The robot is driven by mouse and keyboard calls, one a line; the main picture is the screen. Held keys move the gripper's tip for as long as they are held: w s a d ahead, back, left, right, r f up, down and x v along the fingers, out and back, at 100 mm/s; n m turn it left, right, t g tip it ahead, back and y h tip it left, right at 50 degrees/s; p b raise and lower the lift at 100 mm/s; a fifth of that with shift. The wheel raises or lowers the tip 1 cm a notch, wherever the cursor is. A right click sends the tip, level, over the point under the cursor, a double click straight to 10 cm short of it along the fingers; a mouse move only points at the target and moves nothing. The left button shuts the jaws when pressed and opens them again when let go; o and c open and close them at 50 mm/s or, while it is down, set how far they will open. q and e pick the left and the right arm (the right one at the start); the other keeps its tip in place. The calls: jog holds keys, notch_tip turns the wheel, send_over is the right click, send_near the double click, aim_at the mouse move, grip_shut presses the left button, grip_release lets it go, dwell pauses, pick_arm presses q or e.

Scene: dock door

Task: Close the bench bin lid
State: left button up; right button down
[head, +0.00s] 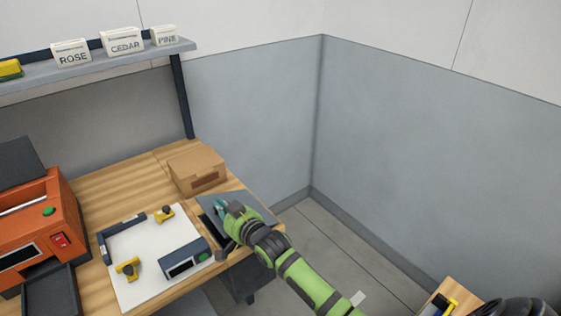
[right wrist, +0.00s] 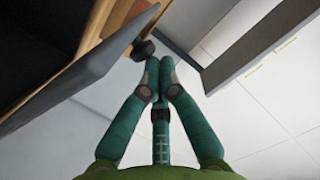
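The bench bin lid (head: 258,206) is a flat dark grey panel at the right end of the wooden bench, beyond and beside my right gripper (head: 221,208). The gripper and forearm hide part of the lid and most of the bin opening. In the right wrist view, a tilted grey panel, seemingly the lid (right wrist: 75,82), rises on the left, apart from the fingertips (right wrist: 158,63). The fingertips are together with nothing seen between them. I cannot tell from the head view whether they touch the bin. My left gripper is not in view.
A cardboard box (head: 197,170) sits behind the bin. A white board (head: 150,283) with yellow clamps and a dark device (head: 186,262) lies left of the gripper. An orange machine (head: 38,228) stands far left. Grey walls meet at the right, with open floor before them.

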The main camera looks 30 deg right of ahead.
aim_at(218, 220)
jog(key=f, duration=0.1)
jog(key=a+f+n+b, duration=0.1)
jog(key=a+f+n+h, duration=0.1)
jog(key=f, duration=0.1)
jog(key=shift+s, duration=0.1)
jog(key=shift+a+f+b, duration=0.25)
jog(key=shift+f+b, duration=0.35)
jog(key=shift+f, duration=0.25)
